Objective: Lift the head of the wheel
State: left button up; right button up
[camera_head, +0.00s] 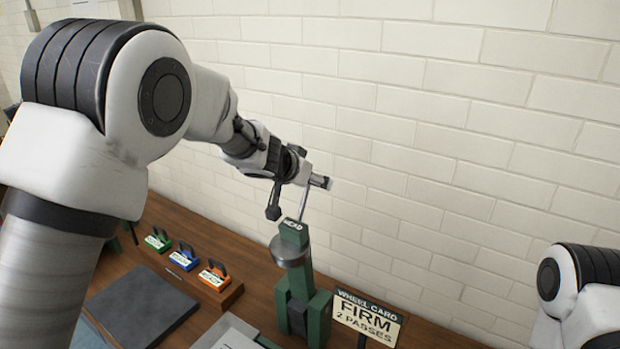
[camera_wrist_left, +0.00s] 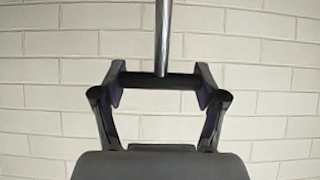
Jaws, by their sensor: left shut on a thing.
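The wheel is a green stand (camera_head: 304,309) on the wooden bench, with a round grey metal disc (camera_head: 289,250) on its post. A green head block (camera_head: 293,231) with a small label caps the post. A thin metal rod (camera_head: 305,203) rises from the head, slightly tilted. My left gripper (camera_head: 318,181) is at the rod's upper end. In the left wrist view the left gripper (camera_wrist_left: 160,81) is shut on a dark crossbar handle (camera_wrist_left: 178,81) that joins the metal rod (camera_wrist_left: 162,35). My right gripper is out of view; only part of that arm shows at the right edge.
A card (camera_head: 367,319) reading "WHEEL CARD FIRM 2 PASSES" stands right of the wheel. Green (camera_head: 157,241), blue (camera_head: 184,258) and orange (camera_head: 213,277) blocks with dark handles sit in a wooden rack. A dark slab (camera_head: 140,305) lies in front. A brick wall (camera_head: 440,140) stands close behind.

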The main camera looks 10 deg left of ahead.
pick_arm(q)
jog(key=o, duration=1.7)
jog(key=shift+w+d+f, duration=0.1)
jog(key=shift+w, duration=0.05)
jog(key=v, duration=1.1)
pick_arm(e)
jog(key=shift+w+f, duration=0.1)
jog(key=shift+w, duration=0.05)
